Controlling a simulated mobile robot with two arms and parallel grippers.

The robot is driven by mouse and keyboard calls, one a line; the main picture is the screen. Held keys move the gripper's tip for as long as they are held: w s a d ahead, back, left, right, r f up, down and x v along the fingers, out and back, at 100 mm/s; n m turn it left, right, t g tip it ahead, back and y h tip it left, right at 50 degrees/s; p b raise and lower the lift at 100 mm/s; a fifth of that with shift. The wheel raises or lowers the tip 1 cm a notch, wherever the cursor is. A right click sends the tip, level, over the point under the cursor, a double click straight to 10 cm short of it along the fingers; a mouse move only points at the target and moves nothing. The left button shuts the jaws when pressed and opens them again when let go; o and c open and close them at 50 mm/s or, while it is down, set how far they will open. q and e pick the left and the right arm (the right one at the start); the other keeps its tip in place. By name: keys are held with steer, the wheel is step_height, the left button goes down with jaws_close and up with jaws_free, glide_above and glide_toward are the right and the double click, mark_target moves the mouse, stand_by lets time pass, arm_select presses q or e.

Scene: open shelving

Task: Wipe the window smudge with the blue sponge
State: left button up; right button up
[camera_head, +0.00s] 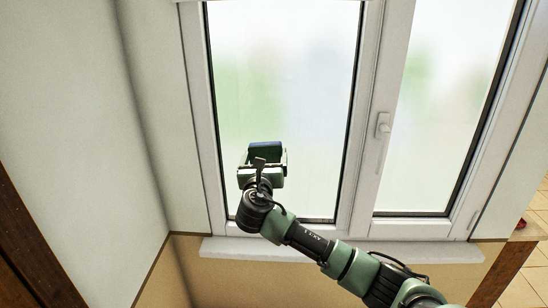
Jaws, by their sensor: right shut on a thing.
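My right arm reaches up from the bottom right to the left window pane (285,90). My right gripper (264,158) is at the lower left part of that pane, shut on the blue sponge (266,148). Only the sponge's dark blue upper part shows above the gripper; the rest is hidden by the gripper. The sponge is at or close to the glass, but I cannot tell whether it touches. No distinct smudge can be made out on the hazy glass. My left gripper is not in view.
The white window frame (198,110) surrounds the panes, with a handle (382,125) on the middle post. A white sill (330,250) runs below. A plain wall (75,110) stands close on the left. A wooden edge (505,270) is at the lower right.

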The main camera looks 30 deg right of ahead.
steer(key=shift+w+a, duration=0.45)
steer(key=shift+a, duration=0.3)
steer(key=shift+w+a, duration=0.4)
steer(key=shift+a, duration=0.3)
steer(key=shift+w+a, duration=0.45)
steer(key=shift+a, duration=0.3)
steer(key=shift+w+a+f, duration=0.15)
steer(key=shift+w, duration=0.1)
steer(key=shift+c, duration=0.6)
steer(key=v, duration=0.5)
steer(key=shift+s, duration=0.5)
steer(key=shift+v, duration=1.5)
steer(key=shift+f, duration=0.15)
